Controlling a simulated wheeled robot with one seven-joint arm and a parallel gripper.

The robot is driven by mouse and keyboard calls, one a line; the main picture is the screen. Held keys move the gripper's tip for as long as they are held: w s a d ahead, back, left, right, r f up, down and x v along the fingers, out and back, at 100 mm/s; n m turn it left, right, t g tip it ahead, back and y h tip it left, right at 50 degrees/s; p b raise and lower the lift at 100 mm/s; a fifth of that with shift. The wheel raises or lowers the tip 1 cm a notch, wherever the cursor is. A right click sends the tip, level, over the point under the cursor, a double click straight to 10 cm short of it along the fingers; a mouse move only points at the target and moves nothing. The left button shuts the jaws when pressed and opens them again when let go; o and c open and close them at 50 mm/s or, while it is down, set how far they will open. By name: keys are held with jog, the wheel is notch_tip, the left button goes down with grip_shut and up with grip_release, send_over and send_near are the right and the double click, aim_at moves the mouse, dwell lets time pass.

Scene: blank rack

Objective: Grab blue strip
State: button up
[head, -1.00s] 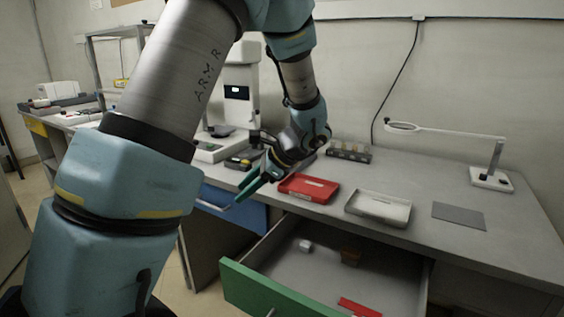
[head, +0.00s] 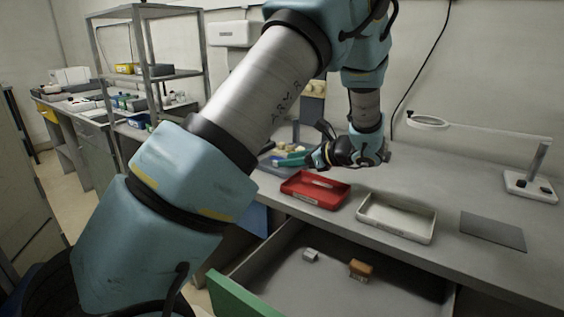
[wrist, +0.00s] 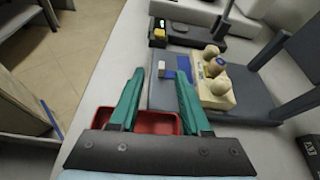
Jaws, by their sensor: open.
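A blue strip (wrist: 184,66) lies flat on a dark grey surface, beside a pale wooden block with rounded pegs (wrist: 215,85) in the wrist view. My gripper (wrist: 160,75) has two green fingers spread apart, with nothing between them. The blue strip is ahead of the fingers, close to the right fingertip in the picture; I cannot tell the height gap. In the head view my gripper (head: 290,160) is above the bench, just behind the red tray, and the strip cannot be made out clearly.
A red tray (head: 315,203) and a white tray (head: 397,236) stand on the bench. The green-fronted drawer (head: 235,298) is open, with a white and an orange-brown block (head: 361,268) inside. A grey mat (head: 492,230) and a magnifier lamp (head: 530,187) are at the right.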

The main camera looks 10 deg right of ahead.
aim_at(279, 169)
jog(key=x, duration=0.2)
jog(key=p+x, duration=0.1)
jog(key=x, duration=0.2)
jog(key=shift+d+f, duration=0.2)
jog(key=shift+f, duration=0.1)
jog(key=shift+c, duration=0.3)
grip_shut()
